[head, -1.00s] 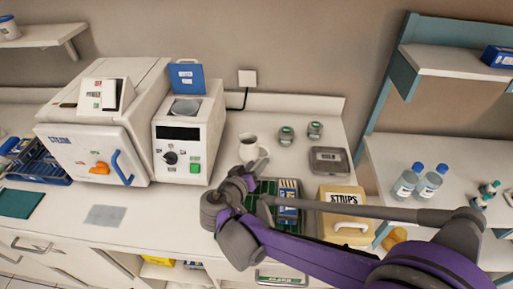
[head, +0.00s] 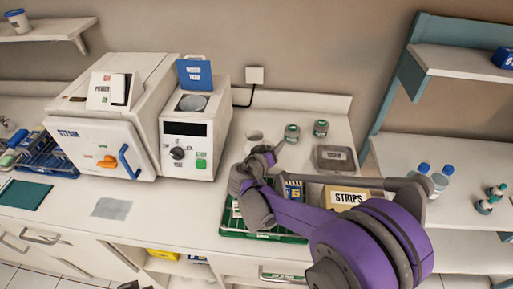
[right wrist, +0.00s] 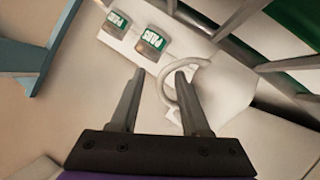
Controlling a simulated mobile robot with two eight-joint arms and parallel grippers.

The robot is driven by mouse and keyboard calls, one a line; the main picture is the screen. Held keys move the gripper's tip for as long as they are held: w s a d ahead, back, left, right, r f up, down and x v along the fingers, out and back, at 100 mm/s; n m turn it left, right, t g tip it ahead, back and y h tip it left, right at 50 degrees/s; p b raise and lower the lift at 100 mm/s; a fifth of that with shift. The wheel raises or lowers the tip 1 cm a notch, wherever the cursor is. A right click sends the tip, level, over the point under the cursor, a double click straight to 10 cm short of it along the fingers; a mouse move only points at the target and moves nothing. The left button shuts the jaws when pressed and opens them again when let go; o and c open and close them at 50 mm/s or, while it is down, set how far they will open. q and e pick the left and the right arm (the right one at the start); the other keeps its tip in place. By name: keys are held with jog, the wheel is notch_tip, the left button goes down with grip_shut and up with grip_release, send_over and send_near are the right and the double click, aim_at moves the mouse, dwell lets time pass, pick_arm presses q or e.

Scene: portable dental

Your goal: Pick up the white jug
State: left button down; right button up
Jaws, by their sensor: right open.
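The white jug (head: 254,135) stands on the counter right of the white machines. In the head view it is partly hidden behind my right gripper (head: 276,152). In the right wrist view the jug (right wrist: 228,88) lies on the right, and its curved handle (right wrist: 166,88) faces the fingers. My right gripper (right wrist: 158,73) is open with nothing held. One finger overlaps the handle in that view, and the handle's outer edge shows between the fingers. I cannot tell whether they touch. My left gripper is not in view.
Two green-labelled jars (head: 292,133) stand just right of the jug. A grey tray (head: 335,165) and a STRIPS box (head: 346,193) are farther right. A green rack (head: 232,222) lies in front, partly under my arm. The steriliser (head: 95,142) and a white device (head: 190,150) stand left.

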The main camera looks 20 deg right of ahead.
grip_shut()
dwell(1.4)
